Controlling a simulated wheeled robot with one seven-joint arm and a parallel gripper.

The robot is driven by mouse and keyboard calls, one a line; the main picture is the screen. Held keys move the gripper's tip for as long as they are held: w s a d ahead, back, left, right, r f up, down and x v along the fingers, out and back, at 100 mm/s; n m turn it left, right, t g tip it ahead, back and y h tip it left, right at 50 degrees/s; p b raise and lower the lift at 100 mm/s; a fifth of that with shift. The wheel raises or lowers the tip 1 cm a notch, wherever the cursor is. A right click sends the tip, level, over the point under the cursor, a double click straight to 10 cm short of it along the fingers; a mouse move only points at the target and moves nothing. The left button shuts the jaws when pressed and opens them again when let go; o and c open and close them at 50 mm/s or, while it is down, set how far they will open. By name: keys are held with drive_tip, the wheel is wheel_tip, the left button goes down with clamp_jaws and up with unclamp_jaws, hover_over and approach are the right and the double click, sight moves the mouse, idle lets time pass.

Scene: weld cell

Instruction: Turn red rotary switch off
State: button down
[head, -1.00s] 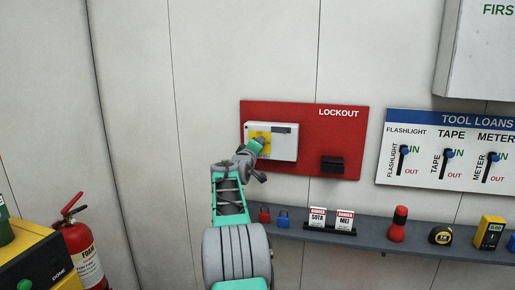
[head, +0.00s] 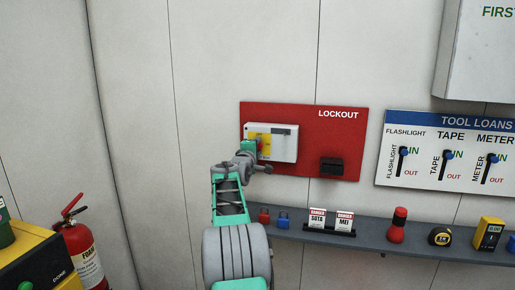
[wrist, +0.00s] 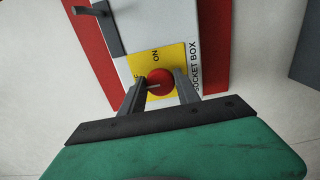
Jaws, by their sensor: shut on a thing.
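The red rotary switch (wrist: 161,80) is a round knob on a yellow plate (wrist: 143,60) on the white socket box (wrist: 141,26). My gripper (wrist: 160,88) is shut on the knob, with one dark finger on each side of it. A pale pointer mark shows on the knob's left side in the wrist view. "ON" is readable above the knob there; another label at its left is mostly hidden by a finger. In the head view the white box (head: 284,146) hangs on the red lockout board (head: 310,118), and my gripper partly covers its left end.
A black box (head: 332,167) is on the board's lower right. A shelf (head: 375,241) below carries padlocks (head: 283,219), danger tags (head: 317,219) and tools. The tool loans panel (head: 450,150) is to the right. A fire extinguisher (head: 80,245) stands at lower left.

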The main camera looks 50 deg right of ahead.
drive_tip(key=c, duration=0.9)
unclamp_jaws()
drive_tip(key=b+v, duration=0.3)
drive_tip(key=v, duration=0.4)
drive_tip(key=shift+a, duration=0.4)
drive_tip(key=shift+s, duration=0.15)
